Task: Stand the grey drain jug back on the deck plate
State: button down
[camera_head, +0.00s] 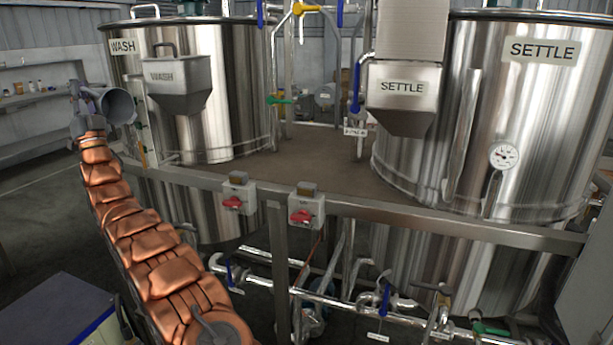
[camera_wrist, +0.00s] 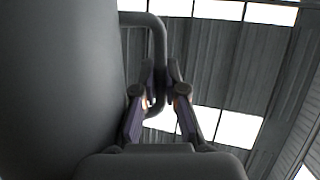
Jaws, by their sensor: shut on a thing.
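The grey drain jug (camera_head: 118,105) is in the air at the left of the head view, beside the WASH tank. It looks tipped, with its round end towards the right. In the wrist view the jug's dark grey wall (camera_wrist: 60,85) fills the left side, and its handle (camera_wrist: 157,40) loops out to the right. My gripper (camera_head: 86,96) is shut on that handle, and its two fingers (camera_wrist: 162,90) close around it in the wrist view. The brown deck plate (camera_head: 300,165) lies between the tanks, right of the jug and apart from it.
The WASH tank (camera_head: 225,90) and the SETTLE tank (camera_head: 540,120) flank the deck. A steel rail (camera_head: 400,212) with two red-switched boxes (camera_head: 238,195) runs along its front. Valves and pipes (camera_head: 340,300) sit below. The middle of the deck is clear.

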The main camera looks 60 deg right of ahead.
jog(key=s+r+n+g+y, duration=0.2)
jog(key=r+g+y, duration=0.1)
jog(key=r, duration=0.4)
jog(key=s+a+r+n+g+y, duration=0.1)
jog(key=s+r+n+g+y, duration=0.2)
jog(key=r, duration=0.4)
jog(key=shift+r+p, duration=0.3)
jog(key=shift+p, duration=0.05)
jog(key=shift+s+a+r+g, duration=0.1)
jog(key=shift+r+g, duration=0.1)
jog(key=shift+g, duration=0.1)
jog(key=shift+f+n, duration=0.1)
jog(key=shift+n, duration=0.2)
